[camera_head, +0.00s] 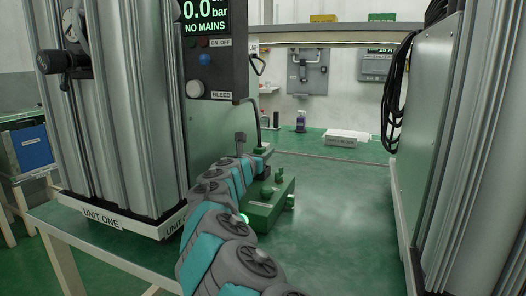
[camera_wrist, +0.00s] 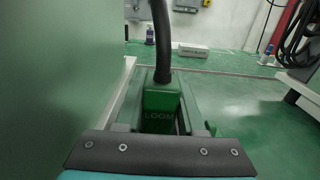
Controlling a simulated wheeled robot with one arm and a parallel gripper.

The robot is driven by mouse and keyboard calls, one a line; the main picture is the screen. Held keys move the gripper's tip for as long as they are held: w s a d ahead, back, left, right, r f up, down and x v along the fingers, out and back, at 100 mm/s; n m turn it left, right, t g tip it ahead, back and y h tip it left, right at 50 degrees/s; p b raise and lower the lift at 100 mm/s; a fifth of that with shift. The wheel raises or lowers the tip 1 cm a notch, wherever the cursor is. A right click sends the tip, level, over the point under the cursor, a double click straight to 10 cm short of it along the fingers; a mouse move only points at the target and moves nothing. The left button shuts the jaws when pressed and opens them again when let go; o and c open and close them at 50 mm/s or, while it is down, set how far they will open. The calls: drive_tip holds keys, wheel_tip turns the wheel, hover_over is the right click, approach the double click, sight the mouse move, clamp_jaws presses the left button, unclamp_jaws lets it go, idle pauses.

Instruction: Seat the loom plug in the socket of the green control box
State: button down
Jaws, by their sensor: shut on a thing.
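The green loom plug, marked LOOM (camera_wrist: 160,108), is in the wrist view with a thick black cable (camera_wrist: 161,45) rising from its top. My gripper (camera_wrist: 160,125) is shut on the plug, a finger on each side. In the head view my gripper (camera_head: 262,150) is at the end of my arm, beside the left unit's panel, and the plug is mostly hidden there. The green control box (camera_head: 264,213) lies on the bench just right of my arm, with knobs on top and a lit green spot at its left end. I cannot make out its socket.
The tall UNIT ONE column (camera_head: 125,120) with its display panel (camera_head: 212,50) stands close on the left. Another tall unit (camera_head: 440,130) stands on the right. A white box (camera_head: 347,136) and purple bottle (camera_head: 300,122) are at the back.

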drive_tip(key=shift+f, duration=0.4)
drive_tip(key=shift+c, duration=2.2)
unclamp_jaws()
drive_tip(key=shift+b+v, duration=0.4)
drive_tip(key=shift+v, duration=3.5)
drive_tip(key=shift+d, duration=0.1)
